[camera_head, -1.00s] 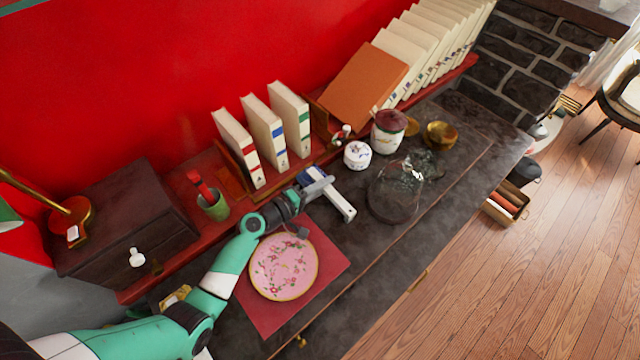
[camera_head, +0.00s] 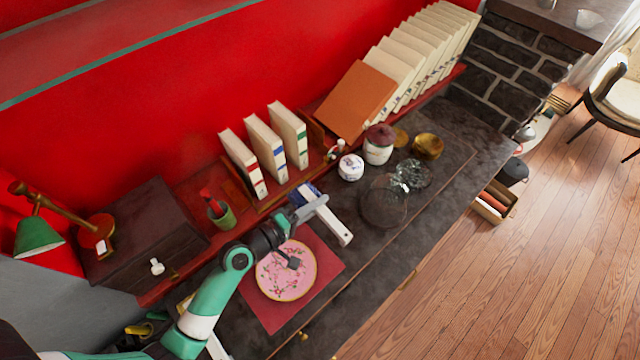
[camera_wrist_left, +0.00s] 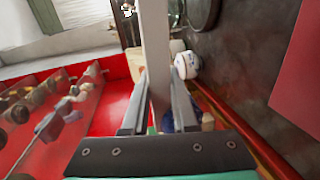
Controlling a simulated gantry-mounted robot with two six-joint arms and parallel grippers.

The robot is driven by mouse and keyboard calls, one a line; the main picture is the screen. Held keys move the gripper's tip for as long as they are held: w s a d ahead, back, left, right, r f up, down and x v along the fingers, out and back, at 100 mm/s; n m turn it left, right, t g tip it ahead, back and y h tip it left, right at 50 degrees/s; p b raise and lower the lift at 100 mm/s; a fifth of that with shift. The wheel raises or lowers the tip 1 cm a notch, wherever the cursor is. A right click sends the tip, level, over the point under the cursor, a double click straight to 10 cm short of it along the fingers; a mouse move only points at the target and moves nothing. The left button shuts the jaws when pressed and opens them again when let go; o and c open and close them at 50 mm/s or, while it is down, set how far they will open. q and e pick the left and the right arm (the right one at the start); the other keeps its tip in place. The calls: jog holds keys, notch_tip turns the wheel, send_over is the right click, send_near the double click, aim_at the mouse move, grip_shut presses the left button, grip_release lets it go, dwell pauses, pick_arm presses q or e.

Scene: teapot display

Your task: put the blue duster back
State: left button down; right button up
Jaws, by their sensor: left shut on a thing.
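My left gripper (camera_head: 312,203) is shut on the blue duster, above the dark desk top, near the front of the red shelf. A long pale bar (camera_head: 333,223) extends from the jaws toward lower right. A blue part (camera_head: 303,194) shows beside the jaws on the shelf side. In the left wrist view the pale bar (camera_wrist_left: 156,45) stands between the fingers (camera_wrist_left: 157,100), with some blue (camera_wrist_left: 203,103) behind the right finger. The gripper hides much of the held thing. My right gripper is not in view.
Upright books (camera_head: 265,148) stand on the red shelf, with a green cup (camera_head: 221,214) to their left. A white-and-blue pot (camera_head: 351,168), a red-topped jar (camera_head: 378,153) and a glass dome (camera_head: 383,205) stand right. A pink plate (camera_head: 275,285) lies on a red mat (camera_head: 330,265).

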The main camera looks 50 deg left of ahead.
pick_arm(q)
jog(key=s+d+r+p, duration=0.2)
jog(key=s+d, duration=0.2)
jog(key=w+a+f+b, duration=0.3)
jog(key=w+f+b, duration=0.2)
jog(key=w, duration=0.6)
jog(key=shift+n, duration=0.3)
jog(key=f+b, duration=0.7)
jog(key=shift+s+d+f, duration=0.1)
jog(key=shift+s, duration=0.15)
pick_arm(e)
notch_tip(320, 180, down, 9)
pick_arm(q)
jog(key=shift+f+b, duration=0.55)
jog(key=shift+f, duration=0.05)
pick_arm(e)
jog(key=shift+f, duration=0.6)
pick_arm(q)
jog(key=c, duration=0.6)
grip_release()
jog(key=shift+s+r, duration=0.1)
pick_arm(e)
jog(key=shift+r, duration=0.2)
